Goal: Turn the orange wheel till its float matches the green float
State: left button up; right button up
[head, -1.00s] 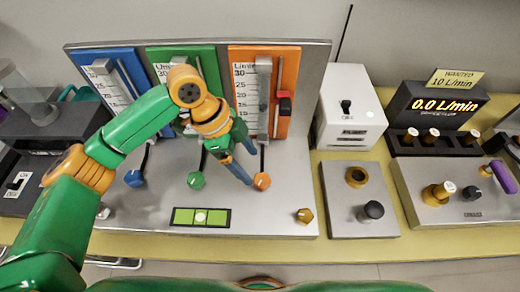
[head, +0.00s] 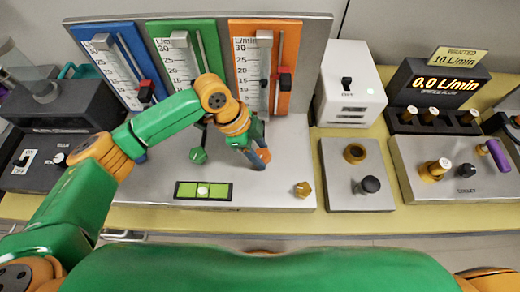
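The orange wheel (head: 265,156) is a small knob at the foot of the orange panel (head: 290,40). My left gripper (head: 259,160) points down at it with its blue fingers at the wheel, partly covering it. I cannot tell whether the fingers are closed on it. The orange panel has a clear tube with a dark float (head: 264,83) near mid-height, and a red and black slider (head: 285,80) beside it. The green panel (head: 207,38) stands to its left; its lower part is hidden by my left arm and I cannot make out its float. My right gripper is out of view.
A level (head: 203,190) and a brass knob (head: 302,190) are at the front. A white box (head: 350,90) and a display reading 0.0 L/min (head: 444,88) stand to the right.

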pick_arm(q)
grip_shut()
jog(key=shift+r+p, duration=0.15)
jog(key=shift+p, duration=0.2)
jog(key=shift+m, duration=0.4)
jog(key=o, duration=1.2)
grip_release()
jog(key=b+v, duration=0.1)
jog(key=v, duration=0.6)
jog(key=shift+w, duration=0.15)
